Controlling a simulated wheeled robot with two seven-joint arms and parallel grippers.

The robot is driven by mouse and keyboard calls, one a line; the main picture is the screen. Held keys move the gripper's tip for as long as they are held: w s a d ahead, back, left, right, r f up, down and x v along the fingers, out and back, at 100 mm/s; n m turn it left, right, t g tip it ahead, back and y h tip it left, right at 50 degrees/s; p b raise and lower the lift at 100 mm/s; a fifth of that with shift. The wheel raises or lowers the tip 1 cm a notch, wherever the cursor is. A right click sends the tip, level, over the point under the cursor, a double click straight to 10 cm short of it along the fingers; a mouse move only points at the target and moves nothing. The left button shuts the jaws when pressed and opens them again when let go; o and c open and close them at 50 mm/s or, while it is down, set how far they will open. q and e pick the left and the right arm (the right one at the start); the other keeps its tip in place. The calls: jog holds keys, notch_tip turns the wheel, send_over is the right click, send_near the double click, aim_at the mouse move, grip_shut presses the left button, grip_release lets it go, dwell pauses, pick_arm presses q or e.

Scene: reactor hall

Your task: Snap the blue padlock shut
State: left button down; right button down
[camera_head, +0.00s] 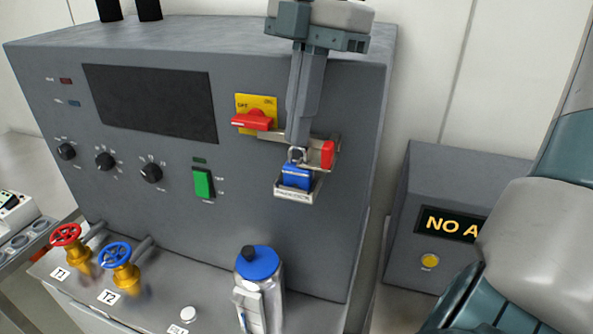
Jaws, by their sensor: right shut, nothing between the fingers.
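The blue padlock (296,177) sits at a small metal bracket with a label plate, on the front of the grey control cabinet. Its shackle (296,154) points up; I cannot tell whether it is fully seated in the body. My right gripper (297,143) comes down from above with its fingers together and empty. Its fingertips are right at the shackle, in front of the hasp bar; whether they touch it I cannot tell. A red piece (328,154) is on the bracket just right of the shackle. My left gripper is not in view.
A red rotary handle (252,121) on a yellow plate is left of the padlock. A green switch (203,183) is further left. A blue-capped canister (258,265) stands below. Red (66,236) and blue (115,255) valve wheels are at lower left. A grey display box (440,215) is at right.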

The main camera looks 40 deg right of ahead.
jog(key=shift+f, duration=0.25)
jog(key=shift+r, duration=0.15)
jog(key=shift+r+p, duration=1.45)
jog(key=shift+r, duration=1.45)
